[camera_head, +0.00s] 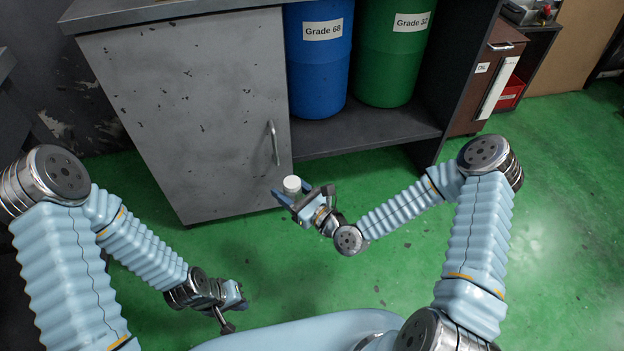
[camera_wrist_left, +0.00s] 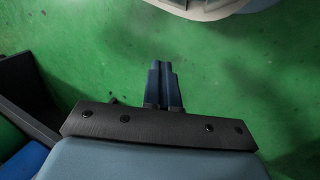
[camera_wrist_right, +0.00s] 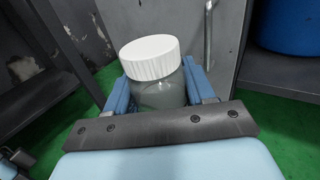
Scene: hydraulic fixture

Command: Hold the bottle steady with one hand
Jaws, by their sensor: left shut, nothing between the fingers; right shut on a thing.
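The bottle (camera_wrist_right: 160,92) is a clear, wide jar with a ribbed white cap (camera_wrist_right: 150,57), seen close up in the right wrist view. My right gripper (camera_wrist_right: 157,95) is shut on the bottle, with one blue finger on each side of it. The bottle appears upright. In the head view the white cap (camera_head: 292,184) shows above my right gripper (camera_head: 291,197), in front of the grey cabinet. My left gripper (camera_head: 238,297) is low at the left, over the green floor. In the left wrist view its blue fingers (camera_wrist_left: 163,84) are together with nothing between them.
A grey cabinet (camera_head: 190,110) with a vertical handle (camera_head: 273,143) stands behind the bottle. A blue drum (camera_head: 318,70) marked Grade 68 and a green drum (camera_head: 392,60) stand on a low shelf (camera_head: 375,130). The green floor (camera_head: 560,200) at the right is clear.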

